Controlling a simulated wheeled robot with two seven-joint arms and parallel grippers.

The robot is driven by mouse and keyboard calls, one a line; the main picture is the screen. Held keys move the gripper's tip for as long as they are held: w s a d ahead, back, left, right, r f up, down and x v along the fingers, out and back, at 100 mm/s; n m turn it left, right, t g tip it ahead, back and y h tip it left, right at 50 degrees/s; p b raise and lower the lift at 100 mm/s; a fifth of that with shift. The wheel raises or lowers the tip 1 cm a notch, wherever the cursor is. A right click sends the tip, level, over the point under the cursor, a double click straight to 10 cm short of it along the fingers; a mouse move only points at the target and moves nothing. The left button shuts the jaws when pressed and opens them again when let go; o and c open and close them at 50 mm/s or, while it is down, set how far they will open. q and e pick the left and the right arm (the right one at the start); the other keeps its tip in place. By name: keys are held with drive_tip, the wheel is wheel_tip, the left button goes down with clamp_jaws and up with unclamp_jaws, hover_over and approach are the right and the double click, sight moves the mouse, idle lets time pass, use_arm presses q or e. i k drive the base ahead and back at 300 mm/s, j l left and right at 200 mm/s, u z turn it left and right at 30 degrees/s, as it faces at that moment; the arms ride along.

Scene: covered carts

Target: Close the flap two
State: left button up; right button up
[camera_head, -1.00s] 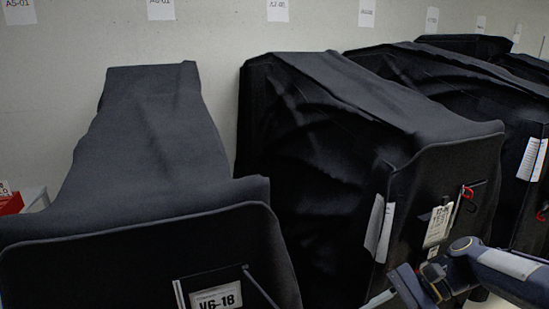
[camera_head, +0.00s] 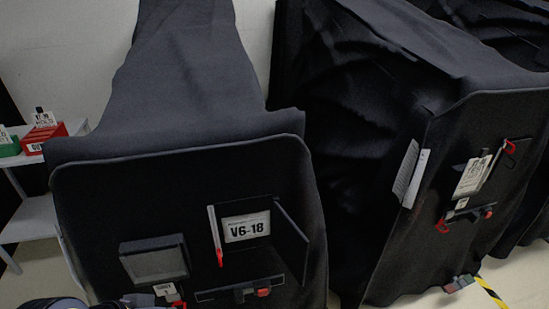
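The near cart's black front panel (camera_head: 110,205) carries a label window (camera_head: 245,227) reading V6-18. A thin dark flap (camera_head: 291,240) stands swung out at the window's right side, so the label is uncovered. I cannot tell from markings which one is flap two. Part of my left arm shows at the bottom left edge, and what looks like my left gripper (camera_head: 138,300) is mostly cut off below the grey cover; its opening is unclear. My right gripper is out of view.
A red clip (camera_head: 220,258) and a dark latch bar (camera_head: 240,290) sit near the window. A second covered cart (camera_head: 470,130) stands close on the right, with red clips and a tag. A white shelf (camera_head: 35,215) with red and green bins is at the left.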

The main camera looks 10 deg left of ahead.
sight(291, 245)
drive_tip(key=u, duration=0.75)
drive_tip(key=l+u, duration=0.5)
drive_tip(key=l, duration=0.25)
drive_tip(key=l+u, duration=0.45)
drive_tip(key=l, duration=0.35)
drive_tip(key=k+l, duration=0.1)
drive_tip(key=l, duration=0.2)
